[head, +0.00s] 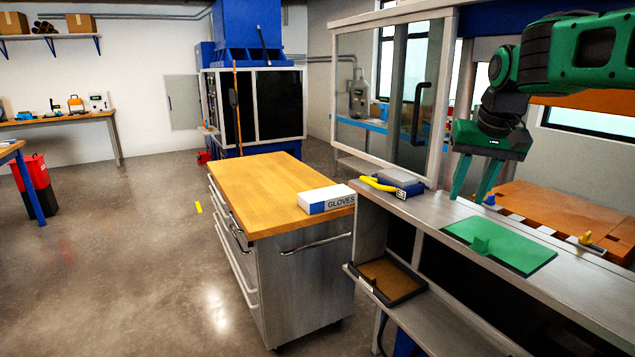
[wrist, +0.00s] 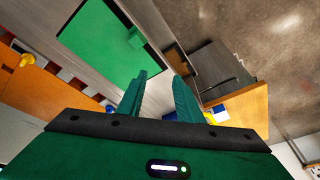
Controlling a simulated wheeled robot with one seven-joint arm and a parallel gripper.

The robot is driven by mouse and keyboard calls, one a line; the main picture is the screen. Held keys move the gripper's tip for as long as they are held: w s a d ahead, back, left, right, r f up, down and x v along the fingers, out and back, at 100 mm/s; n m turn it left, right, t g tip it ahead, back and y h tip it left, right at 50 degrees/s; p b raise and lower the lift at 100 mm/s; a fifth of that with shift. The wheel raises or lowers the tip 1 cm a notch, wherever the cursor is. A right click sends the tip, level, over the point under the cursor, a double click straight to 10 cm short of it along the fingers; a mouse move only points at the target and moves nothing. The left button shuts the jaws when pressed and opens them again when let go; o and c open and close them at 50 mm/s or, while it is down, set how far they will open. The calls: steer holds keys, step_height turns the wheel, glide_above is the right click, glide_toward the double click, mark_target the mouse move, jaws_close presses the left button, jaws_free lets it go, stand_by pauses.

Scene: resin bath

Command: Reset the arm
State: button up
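My gripper (head: 477,178) is green and points downward at the right of the head view, above the grey metal counter. Its two fingers stand apart with nothing visible between them; they also show in the wrist view (wrist: 160,98). My arm reaches in from the upper right, its elbow bent and the gripper hanging below. A flat green plate (head: 515,247) with a small raised block lies on the counter, in front of and below the gripper. The plate also shows at the top left of the wrist view (wrist: 100,45). The gripper is apart from the plate.
A wood-topped drawer cabinet (head: 250,180) bears a GLOVES box (head: 326,199). A yellow-handled tool (head: 392,184) lies on the counter (head: 420,212) near the sliding glass window (head: 385,100). A dark tray (head: 387,279) sits lower down. An orange-brown surface (head: 560,210) lies behind the counter. Open floor is at left.

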steer(key=s+a+f+n, duration=0.2)
steer(key=s+f+n, duration=0.1)
steer(key=s+f, duration=1.35)
steer(key=s+d+f+m+g, duration=0.1)
steer(key=s+d+m+g, duration=0.1)
steer(key=s+d, duration=0.3)
steer(key=s+d+f+m+g, duration=0.1)
steer(key=s+d+m, duration=0.3)
steer(key=s, duration=0.7)
steer(key=shift+s+d+g, duration=0.2)
steer(key=shift+d+g, duration=0.2)
steer(key=shift+d, duration=0.7)
steer(key=shift+w+f, duration=0.3)
steer(key=shift+w, duration=0.35)
